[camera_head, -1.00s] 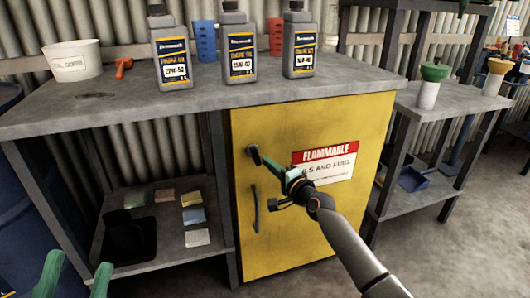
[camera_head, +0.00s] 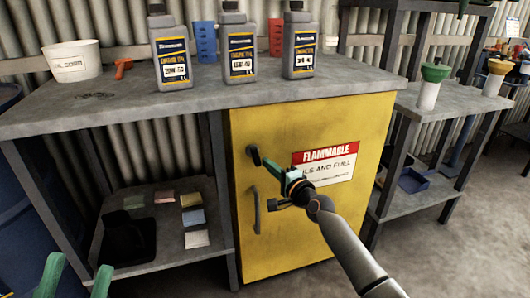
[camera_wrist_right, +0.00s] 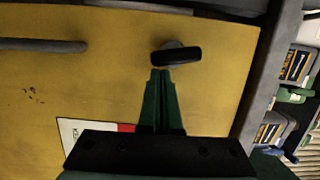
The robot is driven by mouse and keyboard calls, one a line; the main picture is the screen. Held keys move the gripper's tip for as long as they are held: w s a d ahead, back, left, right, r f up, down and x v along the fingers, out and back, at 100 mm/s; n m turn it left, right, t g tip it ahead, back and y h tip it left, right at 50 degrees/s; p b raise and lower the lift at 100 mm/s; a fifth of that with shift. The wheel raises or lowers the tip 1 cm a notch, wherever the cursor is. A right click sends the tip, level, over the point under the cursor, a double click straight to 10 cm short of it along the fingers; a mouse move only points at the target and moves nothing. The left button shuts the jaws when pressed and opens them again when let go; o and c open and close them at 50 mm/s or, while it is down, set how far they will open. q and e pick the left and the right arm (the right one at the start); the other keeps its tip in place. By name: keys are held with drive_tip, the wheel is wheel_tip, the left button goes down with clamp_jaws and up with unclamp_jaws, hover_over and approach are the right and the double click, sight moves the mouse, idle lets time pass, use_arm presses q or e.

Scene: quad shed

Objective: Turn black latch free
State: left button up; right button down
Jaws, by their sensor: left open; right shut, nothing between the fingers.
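The black latch (camera_head: 254,155) sits near the top left corner of the yellow cabinet door (camera_head: 285,245). In the right wrist view the latch (camera_wrist_right: 177,56) is a short dark bar on a round base, roughly parallel to the door handle. My right gripper (camera_head: 266,163) is shut and empty, its green fingertips at the latch. In the right wrist view the fingertips (camera_wrist_right: 161,73) lie just beneath the bar; I cannot tell whether they touch it. My left gripper (camera_head: 76,278) is open at the lower left, away from the cabinet, partly cut off by the frame.
A dark door handle (camera_head: 256,210) stands below the latch. A red and white flammable sign (camera_head: 335,165) is on the door. Several oil bottles (camera_head: 240,45) stand on the grey bench top (camera_head: 120,110) above. A shelf with coloured cards (camera_head: 193,217) is left of the cabinet.

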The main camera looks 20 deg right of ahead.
use_arm(q)
drive_tip(key=shift+f+b, duration=0.3)
drive_tip(key=shift+f, duration=0.05)
use_arm(e)
drive_tip(key=shift+a+m, duration=0.1)
drive_tip(key=shift+m, duration=0.2)
idle(2.4)
use_arm(q)
drive_tip(key=shift+d, duration=0.1)
